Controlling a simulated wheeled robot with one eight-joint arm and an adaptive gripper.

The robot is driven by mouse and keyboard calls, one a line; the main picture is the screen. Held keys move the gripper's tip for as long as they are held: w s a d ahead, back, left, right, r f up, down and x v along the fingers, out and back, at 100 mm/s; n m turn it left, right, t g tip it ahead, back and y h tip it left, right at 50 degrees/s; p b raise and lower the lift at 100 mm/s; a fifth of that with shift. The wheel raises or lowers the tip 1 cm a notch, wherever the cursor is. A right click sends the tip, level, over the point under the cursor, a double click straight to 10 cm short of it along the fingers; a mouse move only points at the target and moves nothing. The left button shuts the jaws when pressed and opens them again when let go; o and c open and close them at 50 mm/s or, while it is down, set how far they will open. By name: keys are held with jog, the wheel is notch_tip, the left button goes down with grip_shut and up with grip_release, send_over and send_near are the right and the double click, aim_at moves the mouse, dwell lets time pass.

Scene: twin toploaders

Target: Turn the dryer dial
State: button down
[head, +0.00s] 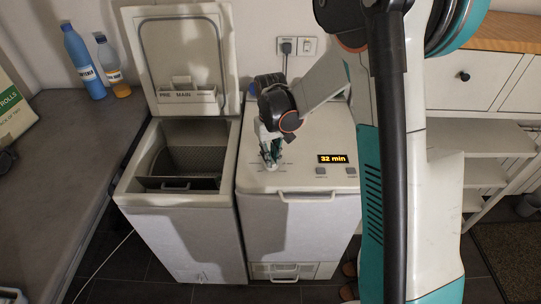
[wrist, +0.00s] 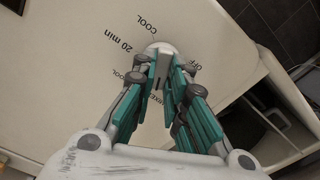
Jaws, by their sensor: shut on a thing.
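The dryer (head: 318,178) is the right of two white top-loading machines. Its lid is down, and its display (head: 332,158) reads "32 min" in orange. My gripper (head: 269,158) points down at the left part of the dryer's top and is shut on the dial. In the wrist view, the round pale dial (wrist: 158,46) shows between and just past the green-sided fingers (wrist: 164,70), which hide much of it. Printed labels around the dial include "20 min", "COOL" and "OFF"; others are partly covered. I cannot tell where the dial's mark points.
The left machine (head: 180,200) stands close beside the dryer with its lid (head: 185,50) raised and its drum opening exposed. A counter (head: 60,150) with blue bottle (head: 82,62) and smaller orange-blue bottle (head: 111,68) is at left. A wall socket (head: 296,46) with a plug is behind.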

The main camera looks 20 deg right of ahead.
dwell(0.3)
jog(key=c, duration=1.6)
grip_release()
notch_tip(320, 180, up, 12)
jog(key=s+r+t, duration=0.3)
jog(key=s+r, duration=0.5)
jog(key=s, duration=0.3)
jog(key=s+f+m+t, duration=0.1)
jog(key=s+t, duration=0.3)
jog(key=s, duration=0.8)
jog(key=shift+s, duration=0.25)
